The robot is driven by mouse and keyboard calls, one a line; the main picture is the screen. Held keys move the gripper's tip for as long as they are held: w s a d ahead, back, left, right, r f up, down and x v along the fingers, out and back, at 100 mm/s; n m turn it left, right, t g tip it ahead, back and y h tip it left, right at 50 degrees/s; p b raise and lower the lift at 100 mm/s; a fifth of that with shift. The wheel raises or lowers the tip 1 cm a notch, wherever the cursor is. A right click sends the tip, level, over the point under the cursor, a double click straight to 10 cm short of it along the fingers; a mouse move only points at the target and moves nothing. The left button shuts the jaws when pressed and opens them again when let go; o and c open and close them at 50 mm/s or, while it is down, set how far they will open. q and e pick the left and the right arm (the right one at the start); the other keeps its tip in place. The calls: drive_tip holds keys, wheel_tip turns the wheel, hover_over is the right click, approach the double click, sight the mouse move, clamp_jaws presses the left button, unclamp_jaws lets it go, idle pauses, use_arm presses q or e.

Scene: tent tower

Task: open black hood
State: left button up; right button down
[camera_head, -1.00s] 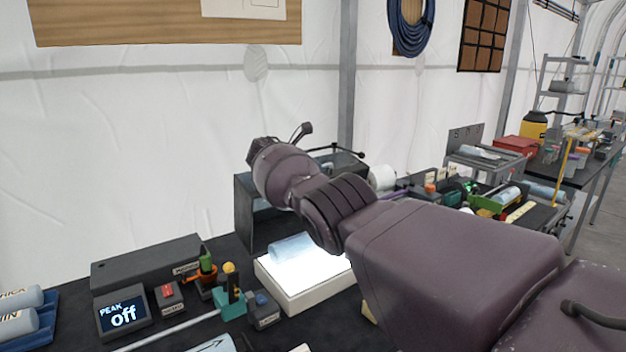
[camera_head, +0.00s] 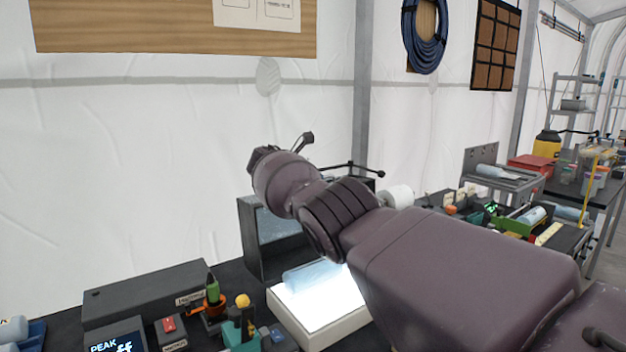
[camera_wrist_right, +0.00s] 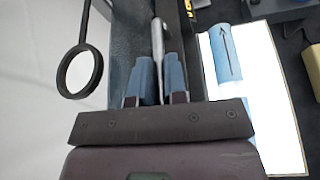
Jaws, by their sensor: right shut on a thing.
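The black hood (camera_head: 252,242) is a dark box on the bench, behind the glowing white light panel (camera_head: 345,325). Its front left part shows a bluish-grey inside; my right arm hides much of the rest. In the right wrist view, my right gripper (camera_wrist_right: 158,65) has its blue fingers closed on a pale grey bar (camera_wrist_right: 157,38), which looks like the hood's handle. Dark hood edges (camera_wrist_right: 190,60) run beside the fingers. In the head view the fingers are hidden behind my wrist. My left gripper is not in view.
A pale blue cylinder (camera_head: 308,275) lies on the light panel. A black ring on a rod (camera_wrist_right: 80,72) stands left of the fingers. Left of the panel are a long dark box (camera_head: 145,295), a red-switch box (camera_head: 170,332) and a teal tool holder (camera_head: 240,338).

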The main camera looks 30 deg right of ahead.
drive_tip(key=c, duration=1.4)
unclamp_jaws()
drive_tip(key=shift+f, duration=0.3)
drive_tip(key=shift+c, duration=0.2)
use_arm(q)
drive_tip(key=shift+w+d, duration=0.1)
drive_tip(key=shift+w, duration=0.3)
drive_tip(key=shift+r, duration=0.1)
use_arm(e)
drive_tip(key=shift+r, duration=0.15)
drive_tip(key=shift+a+r, duration=0.15)
drive_tip(key=shift+a, duration=0.05)
drive_tip(key=p+v, duration=0.2)
drive_tip(key=v, duration=0.4)
drive_tip(key=shift+a+p, duration=0.25)
drive_tip(key=shift+p, duration=0.15)
drive_tip(key=shift+s+a, duration=0.1)
drive_tip(key=shift+a, duration=0.15)
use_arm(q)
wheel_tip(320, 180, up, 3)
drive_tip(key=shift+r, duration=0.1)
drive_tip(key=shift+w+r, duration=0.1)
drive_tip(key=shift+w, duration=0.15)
